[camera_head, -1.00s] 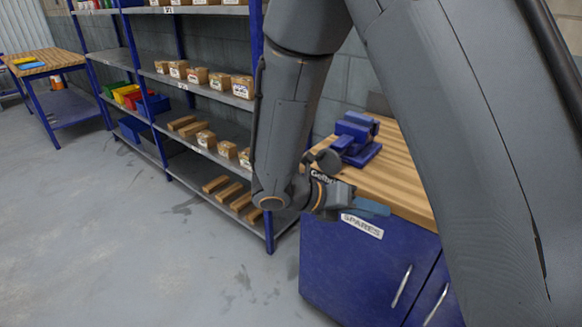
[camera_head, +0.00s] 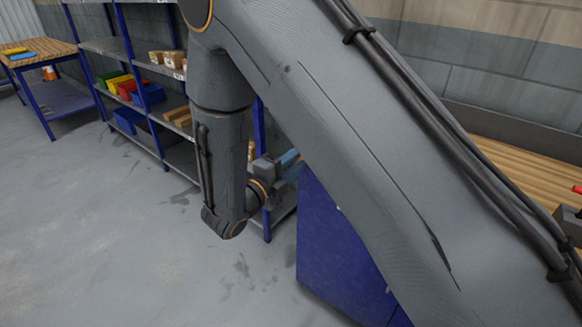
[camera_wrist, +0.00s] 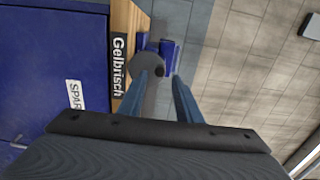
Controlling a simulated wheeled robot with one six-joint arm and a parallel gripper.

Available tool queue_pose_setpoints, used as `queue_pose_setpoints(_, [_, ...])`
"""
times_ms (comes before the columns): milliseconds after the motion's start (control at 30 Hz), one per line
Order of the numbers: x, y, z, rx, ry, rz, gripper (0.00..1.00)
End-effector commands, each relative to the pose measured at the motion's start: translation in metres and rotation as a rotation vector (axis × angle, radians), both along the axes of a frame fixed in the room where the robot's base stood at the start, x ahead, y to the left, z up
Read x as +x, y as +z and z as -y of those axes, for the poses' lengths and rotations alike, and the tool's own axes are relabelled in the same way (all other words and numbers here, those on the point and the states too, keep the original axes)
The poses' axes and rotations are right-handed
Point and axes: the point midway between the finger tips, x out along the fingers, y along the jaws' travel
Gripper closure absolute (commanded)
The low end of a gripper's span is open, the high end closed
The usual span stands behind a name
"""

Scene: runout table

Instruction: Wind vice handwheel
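The handwheel (camera_wrist: 142,66) is a grey disc in the wrist view, with a small dark knob near its right side. It is on the near side of the blue vice (camera_wrist: 170,52) at the bench edge. My gripper (camera_wrist: 167,84) is open, with its two blue fingers apart. The fingertips overlap the handwheel's lower edge in the picture; I cannot tell whether they touch it. In the head view a blue finger (camera_head: 289,158) shows past my wrist. My arm hides the vice and handwheel there.
The blue cabinet (camera_head: 335,260) stands under the wooden bench top (camera_head: 520,170). A grey object with a red part (camera_head: 571,222) sits on the bench at the right edge. Shelving with coloured bins (camera_head: 122,88) stands behind. The floor (camera_head: 100,240) at left is clear.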

Motion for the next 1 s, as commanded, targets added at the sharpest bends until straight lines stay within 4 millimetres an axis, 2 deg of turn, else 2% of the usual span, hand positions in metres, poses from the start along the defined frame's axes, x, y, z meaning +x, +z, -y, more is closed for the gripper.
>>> queue_pose_setpoints(300, [0.025, 0.001, 0.021, 0.0, -0.003, 0.001, 0.69])
queue_pose_setpoints(600, [0.036, 0.0, 0.029, 0.014, -0.002, 0.011, 0.69])
queue_pose_setpoints(1000, [0.036, -0.001, 0.028, 0.39, 0.0, 0.303, 0.69])
